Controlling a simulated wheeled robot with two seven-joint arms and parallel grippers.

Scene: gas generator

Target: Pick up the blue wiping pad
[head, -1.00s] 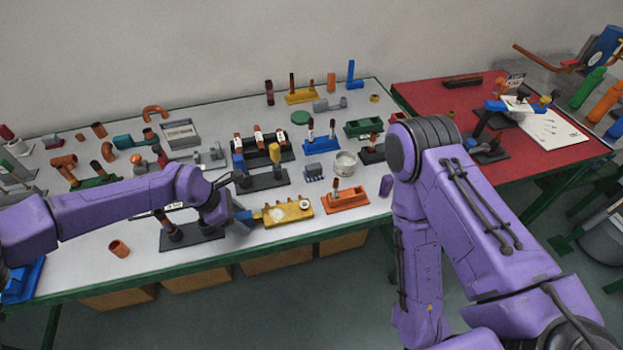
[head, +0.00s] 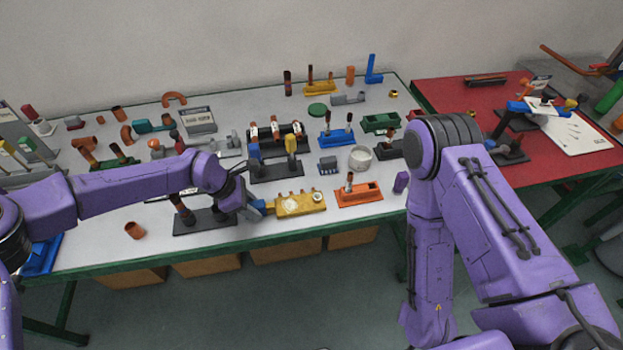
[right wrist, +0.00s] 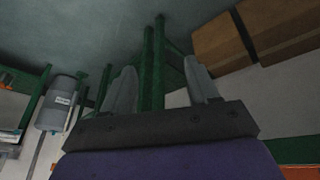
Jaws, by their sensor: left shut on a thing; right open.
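The blue wiping pad (head: 258,207) is a small blue piece at the tip of my left gripper (head: 250,208) in the head view. It is beside the left end of a yellow block (head: 300,204) near the table's front edge. My left gripper is shut on the pad, and the fingers partly hide it. I cannot tell whether the pad touches the table. My right gripper (right wrist: 161,85) is open and empty in the right wrist view, with the floor and green table legs beyond its fingers. It is not visible in the head view.
The white table (head: 190,265) is crowded with pipe parts and stands. A black base with posts (head: 206,222) stands close to my left gripper. An orange tray (head: 359,195) is right of the yellow block. A red table (head: 450,100) adjoins on the right.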

